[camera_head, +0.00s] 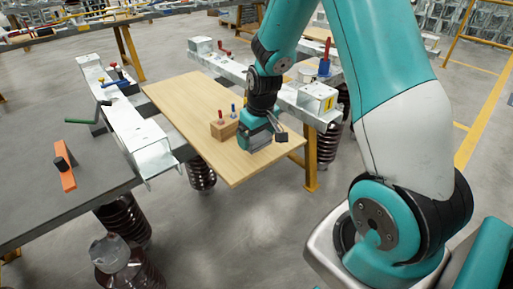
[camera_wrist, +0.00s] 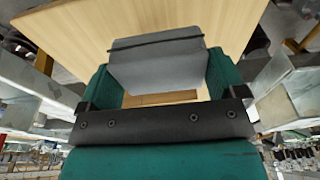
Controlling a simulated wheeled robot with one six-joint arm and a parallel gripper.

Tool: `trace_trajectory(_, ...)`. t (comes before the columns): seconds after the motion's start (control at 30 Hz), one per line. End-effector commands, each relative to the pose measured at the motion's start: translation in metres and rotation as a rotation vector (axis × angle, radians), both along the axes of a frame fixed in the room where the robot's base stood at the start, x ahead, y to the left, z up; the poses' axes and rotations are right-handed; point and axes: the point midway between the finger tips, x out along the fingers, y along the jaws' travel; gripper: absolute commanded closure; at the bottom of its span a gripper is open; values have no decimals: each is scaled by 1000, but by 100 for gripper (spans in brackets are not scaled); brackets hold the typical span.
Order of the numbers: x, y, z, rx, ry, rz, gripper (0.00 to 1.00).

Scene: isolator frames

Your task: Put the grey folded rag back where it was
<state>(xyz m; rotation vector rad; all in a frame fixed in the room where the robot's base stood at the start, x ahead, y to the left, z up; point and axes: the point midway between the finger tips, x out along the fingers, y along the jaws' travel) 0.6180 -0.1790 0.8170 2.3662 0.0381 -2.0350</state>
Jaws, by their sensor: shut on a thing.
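The grey folded rag (camera_wrist: 158,66) sits between the two green fingers of my gripper (camera_wrist: 161,78) in the wrist view. It looks like a grey block with a dark line across its far part. My gripper is shut on it. In the head view my gripper (camera_head: 258,138) is low over the right end of the light wooden tabletop (camera_head: 180,101). The rag is mostly hidden there by the gripper. I cannot tell whether the rag touches the tabletop.
A wooden block (camera_head: 223,131) with red- and blue-topped tools stands just left of my gripper. Galvanised beams (camera_head: 135,135) lie left and behind. A grey table (camera_head: 35,205) at the left holds an orange tool (camera_head: 66,176). The tabletop's left part is clear.

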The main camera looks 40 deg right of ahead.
Motion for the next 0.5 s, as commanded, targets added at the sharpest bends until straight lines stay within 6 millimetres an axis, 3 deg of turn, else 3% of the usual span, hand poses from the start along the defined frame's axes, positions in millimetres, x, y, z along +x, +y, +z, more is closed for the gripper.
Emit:
trace_trajectory(0.23,0,1,-37,1,3,2,29)
trace_trajectory(0.5,0,1,-43,0,0,3,29)
